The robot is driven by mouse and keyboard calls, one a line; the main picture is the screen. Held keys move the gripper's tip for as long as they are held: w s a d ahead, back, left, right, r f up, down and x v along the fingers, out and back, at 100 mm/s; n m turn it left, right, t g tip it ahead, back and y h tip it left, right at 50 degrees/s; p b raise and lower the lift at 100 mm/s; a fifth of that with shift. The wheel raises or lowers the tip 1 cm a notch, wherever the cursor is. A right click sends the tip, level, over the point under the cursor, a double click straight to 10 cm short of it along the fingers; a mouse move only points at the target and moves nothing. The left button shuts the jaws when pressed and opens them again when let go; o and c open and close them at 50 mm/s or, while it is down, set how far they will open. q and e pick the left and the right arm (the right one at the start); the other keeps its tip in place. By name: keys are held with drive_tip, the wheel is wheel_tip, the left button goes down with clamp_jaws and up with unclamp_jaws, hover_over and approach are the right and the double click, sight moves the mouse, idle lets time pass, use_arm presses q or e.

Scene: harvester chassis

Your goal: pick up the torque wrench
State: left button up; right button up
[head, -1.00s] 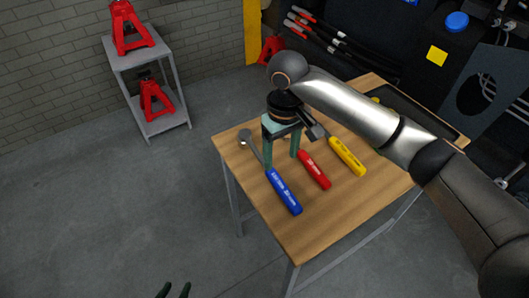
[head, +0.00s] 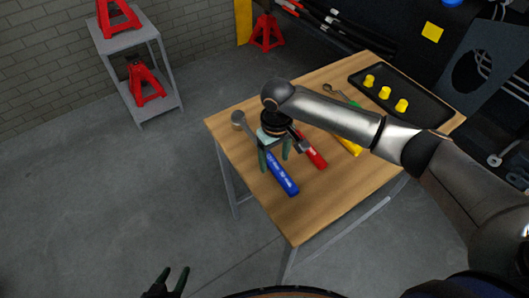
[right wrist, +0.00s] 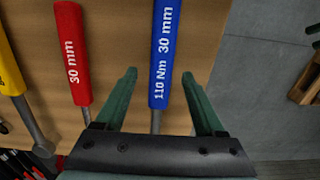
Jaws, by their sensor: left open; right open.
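The torque wrench, marked 110 Nm 30 mm, has a blue handle (head: 283,178) and a metal head (head: 239,120). It lies on the wooden table. In the right wrist view its blue handle (right wrist: 165,50) runs between the fingers. My right gripper (head: 274,161) is open over the head-side end of the handle, one finger on each side; contact is not clear. It also shows in the right wrist view (right wrist: 158,76). My left gripper (head: 175,272) is open and empty at the bottom of the head view, away from the table.
A red wrench (head: 312,153) marked 30 mm lies beside the blue one, with a yellow handle (head: 348,146) beyond. A black tray (head: 431,112) with yellow pieces (head: 384,92) and a green-handled tool (head: 343,94) lie farther back. Red jacks stand on a grey rack (head: 172,92).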

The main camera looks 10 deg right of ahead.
drive_tip(key=shift+f, duration=0.45)
clamp_jaws()
idle(0.3)
drive_tip(key=shift+r, duration=0.1)
idle(0.7)
